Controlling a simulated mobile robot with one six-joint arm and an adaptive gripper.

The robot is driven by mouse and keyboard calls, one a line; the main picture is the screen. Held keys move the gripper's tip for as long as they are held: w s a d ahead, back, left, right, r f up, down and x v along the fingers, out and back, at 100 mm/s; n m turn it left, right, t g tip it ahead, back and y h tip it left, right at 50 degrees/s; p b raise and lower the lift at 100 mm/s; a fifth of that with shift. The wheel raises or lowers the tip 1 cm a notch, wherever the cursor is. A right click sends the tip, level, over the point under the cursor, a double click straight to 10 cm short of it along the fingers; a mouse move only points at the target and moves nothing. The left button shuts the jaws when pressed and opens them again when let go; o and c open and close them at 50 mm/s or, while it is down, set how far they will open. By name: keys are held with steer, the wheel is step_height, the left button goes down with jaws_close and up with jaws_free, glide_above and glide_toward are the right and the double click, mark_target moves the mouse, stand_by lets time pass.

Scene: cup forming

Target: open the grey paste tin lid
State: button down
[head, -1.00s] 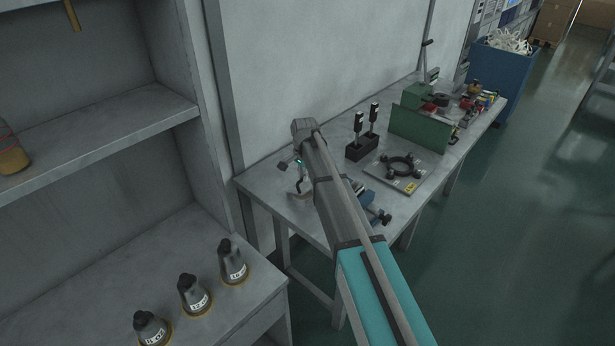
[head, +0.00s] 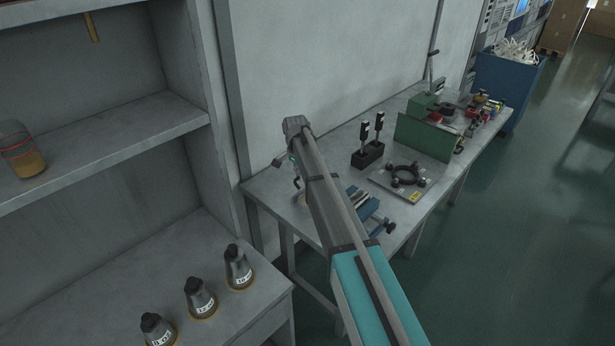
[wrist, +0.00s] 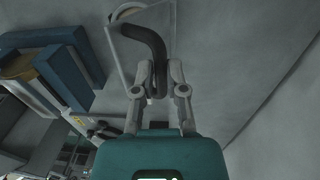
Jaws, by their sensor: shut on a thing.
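My gripper (wrist: 160,84) is shut on a dark curved handle-like piece (wrist: 150,42) in the wrist view. The piece bends up and left in front of a thin pale-edged plate (wrist: 119,40). I cannot tell whether these belong to the paste tin, and no grey tin lid is clear. In the head view my gripper is mostly hidden behind my arm, over the near left end of the table.
A blue vise (head: 364,206) stands right of my arm; it also shows in the wrist view (wrist: 68,76). Beyond are a black block with two upright tools (head: 367,155), a plate with a black ring (head: 404,177) and a green panel (head: 424,137). The wall is close behind.

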steer(key=w+a+f+b, duration=0.2)
steer(key=w+a+b, duration=0.1)
steer(key=w+a, duration=0.1)
steer(key=shift+w+a+f, duration=0.4)
steer(key=shift+w, duration=0.45)
steer(key=shift+w+a, duration=0.15)
steer(key=shift+a, duration=0.15)
steer(key=c, duration=1)
jaws_free()
steer(key=shift+f, duration=0.15)
steer(key=shift+o, duration=1.2)
steer(key=shift+w+a+f, duration=0.1)
steer(key=shift+w+f, duration=0.1)
steer(key=shift+o, duration=0.4)
steer(key=shift+s, duration=0.1)
steer(key=shift+d, duration=0.2)
